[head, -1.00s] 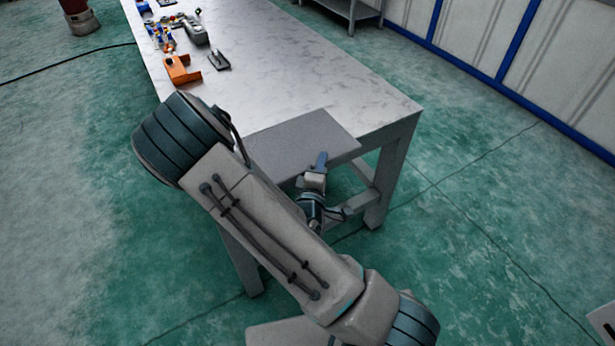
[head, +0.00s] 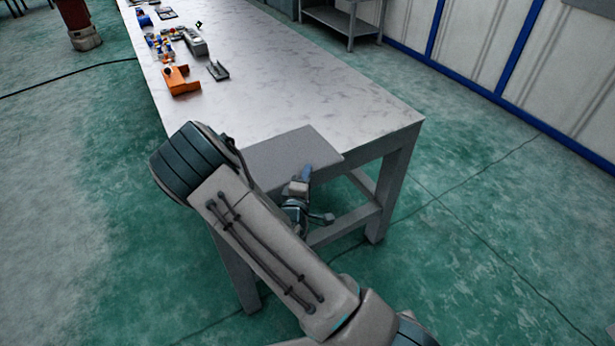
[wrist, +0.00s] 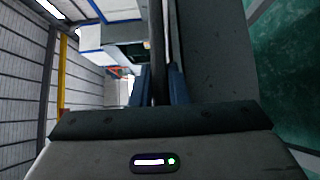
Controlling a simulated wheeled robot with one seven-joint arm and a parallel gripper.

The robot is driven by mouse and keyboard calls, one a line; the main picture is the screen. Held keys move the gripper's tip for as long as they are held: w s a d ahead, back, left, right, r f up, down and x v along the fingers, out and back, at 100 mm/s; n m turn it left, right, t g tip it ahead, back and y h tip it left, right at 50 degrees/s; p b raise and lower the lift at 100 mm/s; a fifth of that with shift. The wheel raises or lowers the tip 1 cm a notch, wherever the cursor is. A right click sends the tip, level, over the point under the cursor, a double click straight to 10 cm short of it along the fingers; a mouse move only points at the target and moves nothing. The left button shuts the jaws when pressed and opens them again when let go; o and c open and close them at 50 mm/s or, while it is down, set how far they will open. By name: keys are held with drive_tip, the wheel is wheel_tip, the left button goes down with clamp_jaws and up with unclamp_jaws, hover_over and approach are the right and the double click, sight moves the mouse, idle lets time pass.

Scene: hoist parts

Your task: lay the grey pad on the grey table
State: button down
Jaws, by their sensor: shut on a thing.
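The grey pad (head: 291,153) is a flat, thin rectangle at the near end of the grey table (head: 350,110). My gripper (head: 306,174) is shut on the pad's near edge. In the head view the pad overlaps the table's near edge; I cannot tell whether it touches the top or is held above it. In the wrist view the blue fingers (wrist: 160,84) pinch a thin dark edge, and a broad dark grey face fills the area to their right. My arm hides the pad's left part and the table's near left corner.
An orange part (head: 180,82), a small dark tray-like piece (head: 218,70) and a grey part (head: 195,42) stand at the table's far left. The middle and right of the tabletop are clear. A grey shelf (head: 343,22) stands at the back.

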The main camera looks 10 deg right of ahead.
drive_tip(key=shift+f, duration=0.2)
drive_tip(key=shift+f, duration=0.2)
drive_tip(key=c, duration=1.4)
unclamp_jaws()
